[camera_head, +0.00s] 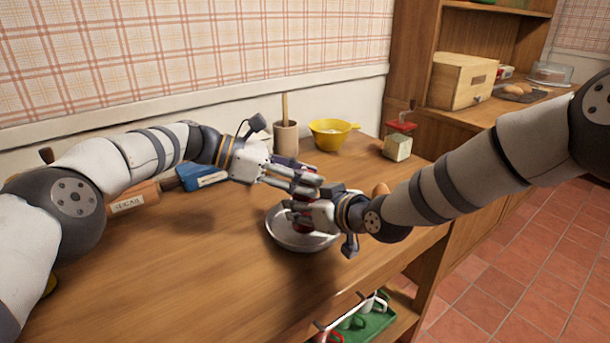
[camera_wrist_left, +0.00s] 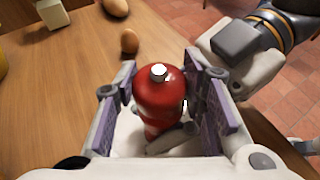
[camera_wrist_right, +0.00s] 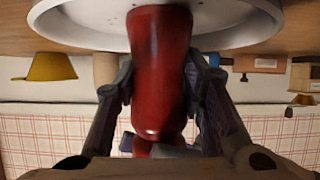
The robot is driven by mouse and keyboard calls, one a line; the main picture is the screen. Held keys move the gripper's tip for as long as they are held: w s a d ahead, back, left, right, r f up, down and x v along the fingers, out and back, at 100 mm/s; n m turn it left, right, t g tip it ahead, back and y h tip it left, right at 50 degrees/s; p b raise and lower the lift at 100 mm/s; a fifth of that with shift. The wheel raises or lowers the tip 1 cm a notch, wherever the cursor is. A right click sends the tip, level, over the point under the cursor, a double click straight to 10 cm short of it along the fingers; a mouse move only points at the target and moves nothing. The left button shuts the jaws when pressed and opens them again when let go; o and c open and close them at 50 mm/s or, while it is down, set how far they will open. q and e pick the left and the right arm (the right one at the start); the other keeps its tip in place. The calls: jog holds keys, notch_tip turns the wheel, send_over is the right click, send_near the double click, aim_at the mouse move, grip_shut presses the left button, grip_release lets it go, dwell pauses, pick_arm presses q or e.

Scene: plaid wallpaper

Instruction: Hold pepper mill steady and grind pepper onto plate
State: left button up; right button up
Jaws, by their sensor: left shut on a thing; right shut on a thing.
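The pepper mill (camera_wrist_left: 162,98) is red with a small pale knob on top. My left gripper (camera_head: 303,180) is shut on its upper part, with a finger on each side in the left wrist view. My right gripper (camera_head: 298,206) is shut on the mill lower down; the mill's red body (camera_wrist_right: 158,65) stands between its fingers in the right wrist view. The round, pale plate (camera_head: 287,238) lies on the table under both grippers. The mill is held over the plate; the hands hide most of it in the head view. Small dark specks show on the plate's rim.
A yellow bowl (camera_head: 328,138), a wooden mortar (camera_head: 285,140) and a red-topped box (camera_head: 398,147) stand at the back. A blue object (camera_head: 201,178) lies behind my left arm. An egg (camera_wrist_left: 130,41) is near the mill.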

pick_arm(q)
jog(key=shift+f, duration=0.1)
dwell(0.3)
jog(key=o, duration=1.1)
jog(key=shift+s, duration=0.1)
jog(key=shift+o, duration=0.2)
jog(key=shift+a, duration=0.1)
jog(key=v, duration=1.2)
